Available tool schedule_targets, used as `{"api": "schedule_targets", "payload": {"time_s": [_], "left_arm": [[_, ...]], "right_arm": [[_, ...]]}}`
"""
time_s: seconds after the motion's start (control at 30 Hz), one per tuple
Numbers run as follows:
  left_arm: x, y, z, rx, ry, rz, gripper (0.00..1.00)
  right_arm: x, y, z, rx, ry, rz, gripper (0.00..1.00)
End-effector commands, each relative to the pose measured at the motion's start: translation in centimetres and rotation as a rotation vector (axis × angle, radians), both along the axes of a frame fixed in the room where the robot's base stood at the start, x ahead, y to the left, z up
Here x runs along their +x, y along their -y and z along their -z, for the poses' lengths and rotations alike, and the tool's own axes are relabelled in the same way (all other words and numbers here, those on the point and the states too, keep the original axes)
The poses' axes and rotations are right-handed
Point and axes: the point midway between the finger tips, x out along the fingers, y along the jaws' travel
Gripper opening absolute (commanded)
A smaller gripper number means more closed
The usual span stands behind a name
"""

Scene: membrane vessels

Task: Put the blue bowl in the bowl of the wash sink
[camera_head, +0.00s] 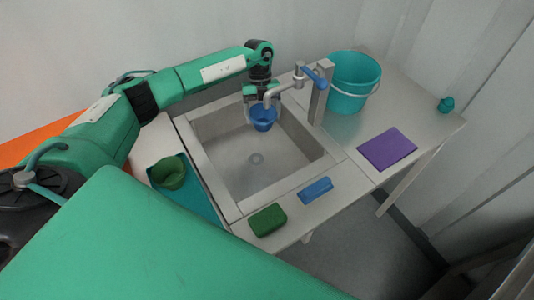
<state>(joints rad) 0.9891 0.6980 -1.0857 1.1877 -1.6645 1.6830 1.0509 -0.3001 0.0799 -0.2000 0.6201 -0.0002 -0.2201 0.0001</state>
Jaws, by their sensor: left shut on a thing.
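The blue bowl (263,119) hangs over the back part of the wash sink (247,165), near the faucet. My left gripper (262,101) reaches in from the left, points down and is shut on the blue bowl. The sink's basin is empty, with a drain in its floor. How high the bowl is above the basin floor is hard to tell. My right gripper does not show.
The faucet (299,79) stands close right of the bowl. A teal bucket (353,82) and a purple mat (388,149) are on the right counter. A green sponge (267,220) and a blue block (315,190) lie along the front edge. A green bowl (170,175) sits on a teal mat (205,204) at left.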

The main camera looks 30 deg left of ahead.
Motion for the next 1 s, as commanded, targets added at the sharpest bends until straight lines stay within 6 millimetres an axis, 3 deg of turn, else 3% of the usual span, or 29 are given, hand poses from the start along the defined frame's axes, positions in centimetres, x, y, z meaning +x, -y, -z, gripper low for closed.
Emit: {"api": "schedule_targets", "payload": {"time_s": [0.03, 0.43, 0.8, 1.0], "left_arm": [[-1.0, 0.7, -0.5, 0.0, -0.001, 0.004, 0.46], [-7.2, 5.4, -0.4, -0.001, 0.0, 0.002, 0.46], [-7.1, 5.4, 6.7, -0.001, -0.002, -0.002, 0.46], [-7.0, 5.4, 8.4, -0.001, -0.001, -0.002, 0.46]], "right_arm": [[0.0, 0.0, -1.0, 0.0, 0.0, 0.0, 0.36], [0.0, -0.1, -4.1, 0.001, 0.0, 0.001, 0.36], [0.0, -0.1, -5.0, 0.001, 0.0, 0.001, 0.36], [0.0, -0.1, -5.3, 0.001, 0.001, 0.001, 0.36]]}}
